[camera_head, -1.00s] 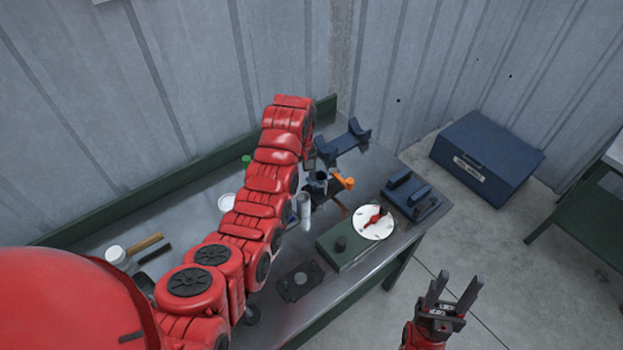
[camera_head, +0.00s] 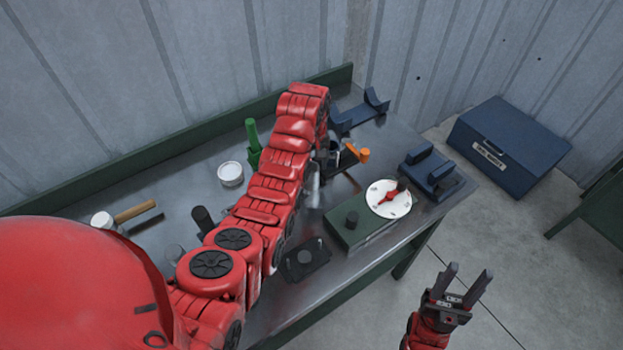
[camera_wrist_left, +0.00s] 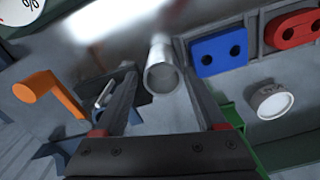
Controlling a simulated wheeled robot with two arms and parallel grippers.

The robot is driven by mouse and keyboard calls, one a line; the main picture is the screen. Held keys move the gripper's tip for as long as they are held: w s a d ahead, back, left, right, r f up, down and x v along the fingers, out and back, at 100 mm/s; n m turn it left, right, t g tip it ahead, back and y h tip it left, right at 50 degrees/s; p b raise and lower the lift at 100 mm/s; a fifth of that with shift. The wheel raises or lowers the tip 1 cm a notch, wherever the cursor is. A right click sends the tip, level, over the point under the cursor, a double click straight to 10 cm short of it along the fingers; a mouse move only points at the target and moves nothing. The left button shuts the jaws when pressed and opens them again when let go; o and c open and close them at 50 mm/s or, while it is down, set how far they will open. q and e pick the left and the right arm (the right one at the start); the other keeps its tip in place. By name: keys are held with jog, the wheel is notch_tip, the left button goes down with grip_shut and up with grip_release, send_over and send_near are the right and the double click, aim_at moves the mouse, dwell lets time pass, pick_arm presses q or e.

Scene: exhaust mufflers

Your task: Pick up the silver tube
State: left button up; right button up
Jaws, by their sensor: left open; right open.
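The silver tube (camera_wrist_left: 160,68) shows in the left wrist view, its open round end facing the camera, in the gap between my left gripper's fingers (camera_wrist_left: 155,58). The fingers are open, one on each side, and I cannot tell whether either touches it. In the head view the silver tube (camera_head: 313,190) shows only partly below my left gripper (camera_head: 326,155), which my red arm largely hides. My right gripper (camera_head: 468,271) is open and empty, off the table's right front side above the floor.
Near the tube are an orange handle (camera_head: 358,153), a green block with a white dial (camera_head: 388,198), and a dark blue fixture (camera_head: 432,172). A green-handled item (camera_head: 252,140) and a white jar (camera_head: 230,172) stand left of my arm. A blue toolbox (camera_head: 512,140) sits on the floor.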

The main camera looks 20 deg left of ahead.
aim_at(312, 185)
pick_arm(q)
jog(key=f+p, duration=0.1)
jog(key=f, duration=0.1)
jog(key=f+p, duration=0.1)
jog(key=p, duration=0.1)
jog(key=shift+a+f, duration=0.2)
jog(key=shift+f, duration=0.2)
jog(key=shift+s+f, duration=0.1)
jog(key=shift+f, duration=0.6)
jog(key=c, duration=1)
